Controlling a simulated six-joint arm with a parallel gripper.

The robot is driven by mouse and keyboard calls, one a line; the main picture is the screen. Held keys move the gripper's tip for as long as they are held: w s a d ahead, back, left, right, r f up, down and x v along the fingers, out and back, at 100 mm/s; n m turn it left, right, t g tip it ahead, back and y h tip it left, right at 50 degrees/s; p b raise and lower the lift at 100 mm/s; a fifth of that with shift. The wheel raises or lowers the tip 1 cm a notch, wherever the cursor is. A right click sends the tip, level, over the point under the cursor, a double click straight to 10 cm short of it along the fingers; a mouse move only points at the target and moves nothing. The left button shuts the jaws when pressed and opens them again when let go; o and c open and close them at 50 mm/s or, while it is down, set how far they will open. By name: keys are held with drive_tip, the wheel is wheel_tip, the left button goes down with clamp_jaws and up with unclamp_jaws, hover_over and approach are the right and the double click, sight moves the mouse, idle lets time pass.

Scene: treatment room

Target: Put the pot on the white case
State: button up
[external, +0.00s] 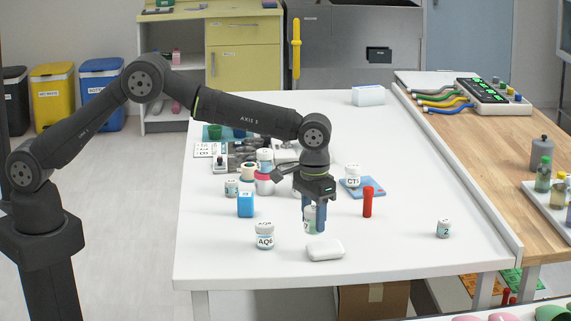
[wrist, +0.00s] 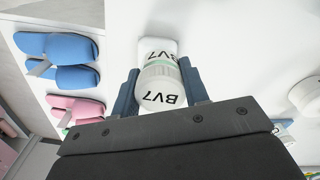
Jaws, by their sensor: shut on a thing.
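The pot is a small white jar marked BV7 (wrist: 162,90). My gripper (wrist: 164,95) is shut on it, with one blue finger on each side. In the external view the pot (external: 311,219) is partly hidden between the fingers of my gripper (external: 313,218). The white case (external: 324,249), low with rounded edges, lies on the table close in front of the gripper, slightly right of the pot. In the wrist view a white edge, seemingly the case (wrist: 157,43), shows behind the pot. Whether they touch is unclear.
A jar marked AQ6 (external: 265,235) and a blue box (external: 246,204) stand left of the gripper. A red cylinder (external: 367,202) and a jar on a blue pad (external: 375,188) are to the right.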

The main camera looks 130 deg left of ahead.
sight(313, 229)
drive_tip(key=shift+f, duration=1.6)
drive_tip(key=shift+f, duration=0.2)
drive_tip(key=o, duration=1)
drive_tip(key=shift+r, duration=0.15)
wheel_tip(313, 229, up, 12)
drive_tip(key=shift+r, duration=0.1)
